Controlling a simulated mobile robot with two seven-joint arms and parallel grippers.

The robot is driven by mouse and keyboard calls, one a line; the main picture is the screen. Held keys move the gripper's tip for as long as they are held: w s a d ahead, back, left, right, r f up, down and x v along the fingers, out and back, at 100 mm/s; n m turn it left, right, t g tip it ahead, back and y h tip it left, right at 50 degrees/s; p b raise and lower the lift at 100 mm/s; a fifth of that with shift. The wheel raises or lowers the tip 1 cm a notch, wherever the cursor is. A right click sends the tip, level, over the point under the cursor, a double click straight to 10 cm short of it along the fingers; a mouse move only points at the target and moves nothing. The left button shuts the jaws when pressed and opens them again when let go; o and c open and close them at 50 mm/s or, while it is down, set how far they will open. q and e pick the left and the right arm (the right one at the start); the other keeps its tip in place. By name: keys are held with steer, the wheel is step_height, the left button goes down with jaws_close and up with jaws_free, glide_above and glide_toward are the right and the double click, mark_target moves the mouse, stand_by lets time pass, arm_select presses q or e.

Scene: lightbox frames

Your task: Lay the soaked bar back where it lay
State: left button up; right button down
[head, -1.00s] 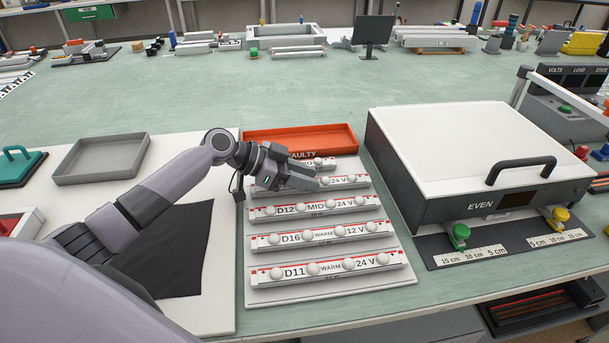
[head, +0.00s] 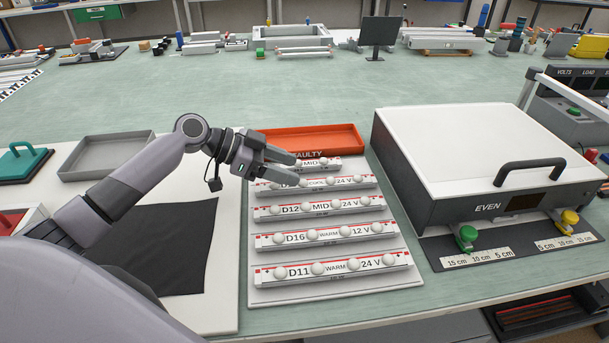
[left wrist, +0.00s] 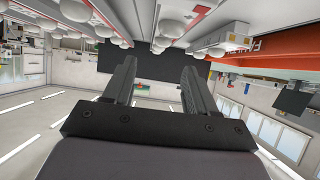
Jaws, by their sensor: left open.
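Light bars with white bulbs lie in rows on a pale board (head: 350,293): D11 WARM 24 V (head: 333,269), D16 WARM 12 V (head: 328,237), D12 MID 24 V (head: 322,208), one reading 24 V (head: 345,181), and a shorter-looking one marked MID (head: 320,164) at the back. I cannot tell which is the soaked one. My left gripper (head: 295,169) is open and empty, by the left ends of the two farthest bars and partly hiding them. In the left wrist view its fingers (left wrist: 158,80) stand apart with nothing between; bulbs of bars show above them. My right gripper is not seen.
A red FAULTY tray (head: 345,136) stands behind the bars and looks empty. A white-lidded box marked EVEN (head: 487,207) is close on the right, its lid down. A grey tray (head: 75,172) and black cloth (head: 185,265) are on the left.

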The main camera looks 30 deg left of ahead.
arm_select(q)
steer(key=v, duration=0.6)
steer(key=shift+b, duration=0.3)
